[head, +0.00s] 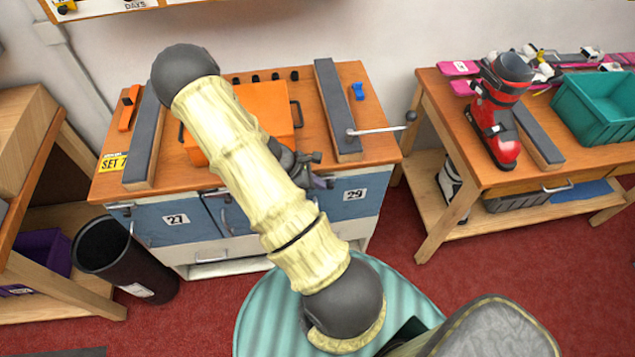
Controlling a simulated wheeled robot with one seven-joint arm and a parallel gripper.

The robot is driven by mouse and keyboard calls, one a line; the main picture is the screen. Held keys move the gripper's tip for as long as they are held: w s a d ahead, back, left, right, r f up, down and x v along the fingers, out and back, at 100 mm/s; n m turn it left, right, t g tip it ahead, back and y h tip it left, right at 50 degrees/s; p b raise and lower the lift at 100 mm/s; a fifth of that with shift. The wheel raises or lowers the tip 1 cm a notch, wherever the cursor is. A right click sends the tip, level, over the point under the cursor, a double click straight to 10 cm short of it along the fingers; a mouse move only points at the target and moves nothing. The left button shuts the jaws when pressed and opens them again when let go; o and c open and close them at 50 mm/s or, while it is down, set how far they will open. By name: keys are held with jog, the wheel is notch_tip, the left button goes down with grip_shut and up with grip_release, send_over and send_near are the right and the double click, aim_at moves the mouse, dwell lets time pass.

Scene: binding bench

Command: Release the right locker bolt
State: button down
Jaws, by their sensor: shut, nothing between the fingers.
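The right locker door (343,215) is blue with a white label reading 29, low on the front of the wooden bench (228,180). Its bolt cannot be made out clearly; small metal parts show at the door's upper left, close to my gripper. My gripper (320,181) is at the bench's front edge, by the top of that door, shut and empty. It is partly hidden by my arm, and I cannot tell whether it touches the bolt. The left locker door (155,222) is labelled 27. The middle door is mostly behind my arm.
An orange box (262,103) and two grey-topped rails (338,110) are on the bench. A metal lever with a dark knob (411,116) sticks out right. A black bin (125,260) stands left. A second bench (560,160) holds a red ski boot (497,115) and teal crate (600,105).

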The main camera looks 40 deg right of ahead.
jog(key=s+d, duration=0.2)
jog(key=d, duration=0.2)
jog(key=shift+s+d, duration=0.2)
jog(key=shift+s, duration=0.2)
jog(key=shift+r, duration=0.1)
jog(key=shift+w+a+r, duration=0.2)
jog(key=shift+w+a, duration=0.05)
jog(key=shift+a, duration=0.2)
jog(key=w+a+r+p, duration=0.1)
jog(key=w+a, duration=0.2)
send_near(332, 185)
jog(key=v, duration=0.4)
jog(key=shift+w+a+f, duration=0.15)
jog(key=shift+a+f, duration=0.1)
